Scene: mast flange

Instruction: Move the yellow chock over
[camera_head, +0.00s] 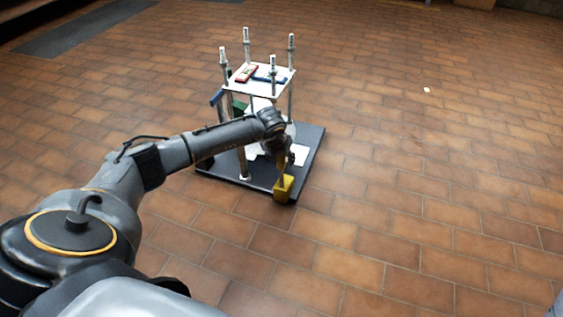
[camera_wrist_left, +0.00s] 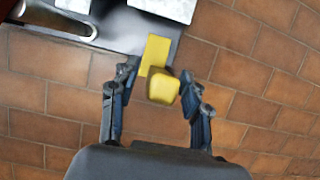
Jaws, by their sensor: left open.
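The yellow chock (camera_head: 284,188) is at the front corner of the black base plate (camera_head: 312,160), at the plate's edge. In the left wrist view the chock (camera_wrist_left: 163,88) shows as a yellow block, with a flatter yellow patch (camera_wrist_left: 155,52) just behind it. I cannot tell whether that patch is part of the chock. My left gripper (camera_head: 285,170) points down over the chock. In the wrist view its open fingers (camera_wrist_left: 158,78) stand on either side of the chock, with gaps visible. My right gripper is not in view.
On the plate stands a frame of metal posts (camera_head: 290,75) with a white top shelf (camera_head: 262,82) carrying a red item (camera_head: 246,73) and a blue one. My left arm hides part of it. The tiled floor (camera_head: 430,190) to the right is clear except for a small white spot (camera_head: 427,90).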

